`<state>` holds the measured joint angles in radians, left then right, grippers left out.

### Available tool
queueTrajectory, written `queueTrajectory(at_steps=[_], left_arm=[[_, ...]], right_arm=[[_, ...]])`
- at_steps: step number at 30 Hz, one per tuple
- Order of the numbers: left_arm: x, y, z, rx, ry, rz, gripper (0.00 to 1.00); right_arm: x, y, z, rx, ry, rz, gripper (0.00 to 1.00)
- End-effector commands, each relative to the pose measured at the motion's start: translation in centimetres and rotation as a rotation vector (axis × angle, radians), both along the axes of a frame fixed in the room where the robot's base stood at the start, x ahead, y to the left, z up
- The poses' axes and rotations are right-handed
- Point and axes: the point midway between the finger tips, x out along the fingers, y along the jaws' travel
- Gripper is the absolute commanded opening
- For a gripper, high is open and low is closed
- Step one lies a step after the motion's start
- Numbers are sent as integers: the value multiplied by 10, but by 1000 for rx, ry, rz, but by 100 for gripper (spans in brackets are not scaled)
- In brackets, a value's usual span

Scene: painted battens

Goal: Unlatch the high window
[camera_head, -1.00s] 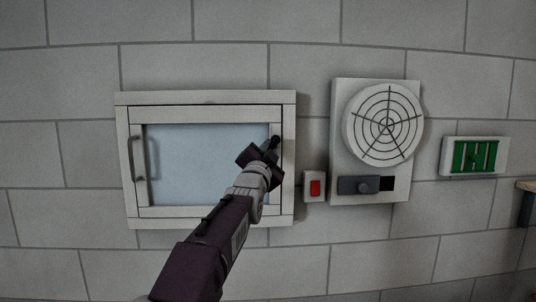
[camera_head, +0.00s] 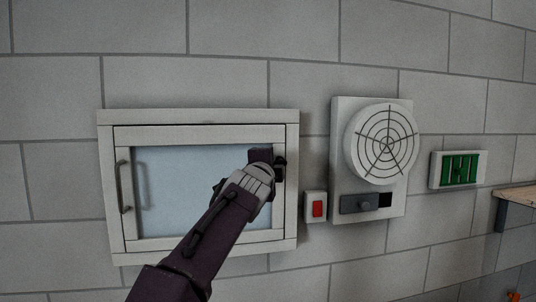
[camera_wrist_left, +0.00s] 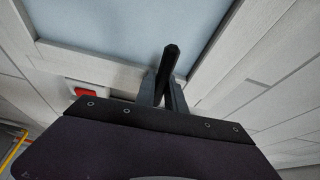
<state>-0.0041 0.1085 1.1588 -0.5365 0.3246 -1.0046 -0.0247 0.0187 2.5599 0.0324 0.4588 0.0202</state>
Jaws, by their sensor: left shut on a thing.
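The high window (camera_head: 200,117) has a pale frame and a bluish pane (camera_head: 190,185), set in a grey block wall. A dark bar handle (camera_head: 123,187) is on its left side. My left gripper (camera_head: 277,163) is at the right side of the window frame, in front of the pane's edge. In the left wrist view its fingers (camera_wrist_left: 166,92) are shut on a black latch handle (camera_wrist_left: 170,60), which sticks out between them against the pane. In the head view my gripper mostly hides the latch. The sash looks closed. My right gripper is in neither view.
Right of the window are a small box with a red switch (camera_head: 317,208), a panel with a round fan grille (camera_head: 386,144) and a dark slider (camera_head: 362,203), and a green-barred vent (camera_head: 459,168). A wooden shelf or table edge (camera_head: 517,193) is at far right.

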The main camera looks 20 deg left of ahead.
Motion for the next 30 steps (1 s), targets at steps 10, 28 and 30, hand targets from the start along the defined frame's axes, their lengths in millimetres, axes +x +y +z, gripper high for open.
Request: queueTrajectory(at_steps=[10,28,30], left_arm=[[0,0,3,62,36,-2,0],[0,0,2,67,39,-2,36],[0,0,2,67,39,-2,36]], right_arm=[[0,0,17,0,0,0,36],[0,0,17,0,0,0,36],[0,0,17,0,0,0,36]])
